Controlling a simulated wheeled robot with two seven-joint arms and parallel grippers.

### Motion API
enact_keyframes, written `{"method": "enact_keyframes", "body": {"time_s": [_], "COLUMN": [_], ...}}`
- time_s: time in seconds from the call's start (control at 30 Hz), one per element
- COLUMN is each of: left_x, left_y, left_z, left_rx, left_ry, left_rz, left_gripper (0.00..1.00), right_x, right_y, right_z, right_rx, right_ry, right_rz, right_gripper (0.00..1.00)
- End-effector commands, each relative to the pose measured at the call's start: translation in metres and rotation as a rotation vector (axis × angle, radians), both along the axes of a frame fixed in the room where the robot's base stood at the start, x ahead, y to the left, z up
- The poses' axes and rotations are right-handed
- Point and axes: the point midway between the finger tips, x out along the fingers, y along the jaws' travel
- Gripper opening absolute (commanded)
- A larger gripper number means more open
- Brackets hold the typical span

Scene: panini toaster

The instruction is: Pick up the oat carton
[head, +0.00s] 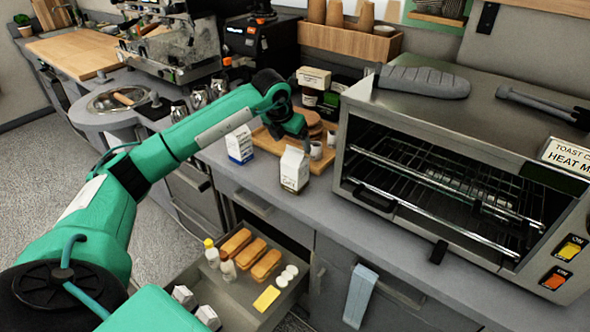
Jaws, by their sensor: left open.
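A white carton with a gabled top and small dark print (294,172) stands upright near the front edge of the grey counter, left of the toaster. A second white carton with a blue lower part (240,146) stands to its left. The print is too small to read, so I cannot be sure which is the oat carton. My left gripper (298,132) is open, just above and behind the nearer carton, apart from it as far as I can tell. Its fingers are dark and partly hard to make out. My right gripper is out of view.
A wooden board (265,137) with round brown items lies behind the cartons. A small glass (316,150) stands beside the nearer carton. The large steel toaster (440,120) blocks the right. An open drawer (235,287) with bread and bottles juts out below the counter.

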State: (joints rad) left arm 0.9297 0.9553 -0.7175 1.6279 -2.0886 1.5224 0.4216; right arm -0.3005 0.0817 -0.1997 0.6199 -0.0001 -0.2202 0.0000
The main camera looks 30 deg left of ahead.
Motion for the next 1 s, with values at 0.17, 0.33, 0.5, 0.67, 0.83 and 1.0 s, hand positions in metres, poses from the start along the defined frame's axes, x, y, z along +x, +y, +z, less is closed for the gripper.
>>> {"method": "enact_keyframes", "body": {"time_s": [0.17, 0.33, 0.5, 0.67, 0.83, 1.0], "left_x": [0.009, 0.012, 0.018, 0.026, 0.027, 0.027], "left_y": [-0.001, -0.001, -0.002, -0.001, -0.001, -0.001], "left_z": [-0.020, -0.029, -0.051, -0.069, -0.074, -0.074], "left_rx": [-0.002, -0.001, -0.002, -0.003, -0.002, -0.002], "left_ry": [0.000, 0.001, 0.003, 0.000, -0.002, -0.002], "left_rz": [-0.001, -0.001, -0.001, -0.001, -0.002, -0.002], "left_gripper": [0.85, 0.85, 0.85, 0.85, 0.85, 0.71], "right_x": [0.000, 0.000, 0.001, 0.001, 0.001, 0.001], "right_y": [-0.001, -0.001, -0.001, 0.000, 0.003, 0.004], "right_z": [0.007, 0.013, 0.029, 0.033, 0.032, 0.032], "right_rx": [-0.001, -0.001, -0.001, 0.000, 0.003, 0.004], "right_ry": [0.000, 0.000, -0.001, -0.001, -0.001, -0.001], "right_rz": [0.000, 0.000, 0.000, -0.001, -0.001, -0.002], "right_gripper": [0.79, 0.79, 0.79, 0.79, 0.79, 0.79]}}
